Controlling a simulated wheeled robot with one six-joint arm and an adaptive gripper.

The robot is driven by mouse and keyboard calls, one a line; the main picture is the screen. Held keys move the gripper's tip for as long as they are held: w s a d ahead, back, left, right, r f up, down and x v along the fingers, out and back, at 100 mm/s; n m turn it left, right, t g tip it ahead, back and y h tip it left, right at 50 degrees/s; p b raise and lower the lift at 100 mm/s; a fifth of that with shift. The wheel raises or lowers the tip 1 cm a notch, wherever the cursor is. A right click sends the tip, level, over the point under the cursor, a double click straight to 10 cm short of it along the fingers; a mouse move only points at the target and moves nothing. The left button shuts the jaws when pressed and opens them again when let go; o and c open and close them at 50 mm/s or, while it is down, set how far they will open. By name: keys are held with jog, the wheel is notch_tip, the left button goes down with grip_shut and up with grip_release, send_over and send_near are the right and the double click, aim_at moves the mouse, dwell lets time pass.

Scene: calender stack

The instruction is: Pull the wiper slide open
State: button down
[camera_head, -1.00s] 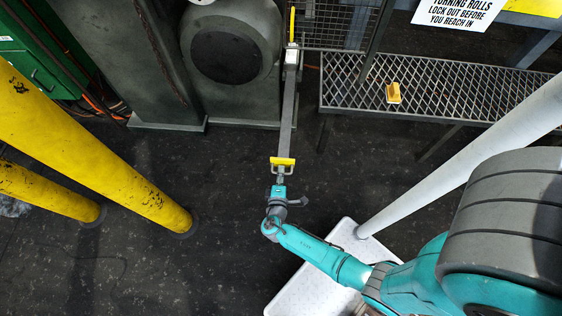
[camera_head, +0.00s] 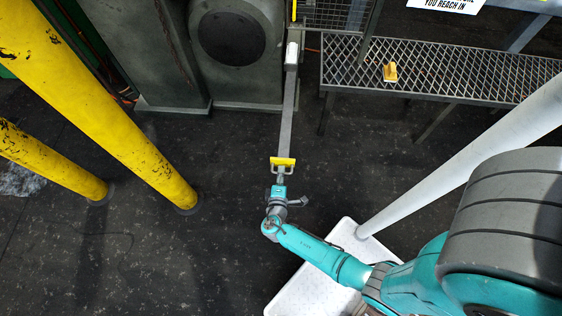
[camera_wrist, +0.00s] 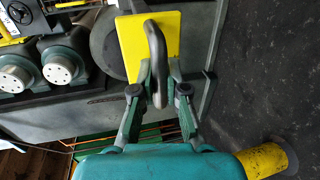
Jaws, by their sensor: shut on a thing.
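The wiper slide (camera_head: 287,112) is a long grey bar running from the machine toward me. A yellow plate (camera_head: 283,161) with a grey loop handle is at its near end. The plate (camera_wrist: 172,28) and the dark curved handle (camera_wrist: 156,52) show close in the wrist view. My gripper (camera_head: 279,179) is at the handle, in front of the plate. In the wrist view its two fingers (camera_wrist: 158,88) are closed around the handle from both sides. The slide's far end at the machine is not clear.
Thick yellow posts (camera_head: 110,110) stand at the left. A grating platform (camera_head: 440,75) with a small yellow object (camera_head: 390,71) is at the upper right. A pale pole (camera_head: 465,155) slants at the right. The dark floor (camera_head: 190,255) around the handle is clear.

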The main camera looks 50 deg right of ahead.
jog(key=shift+s, duration=0.1)
jog(key=c, duration=1.2)
grip_release()
jog(key=shift+a, duration=0.1)
jog(key=shift+v, duration=5.85)
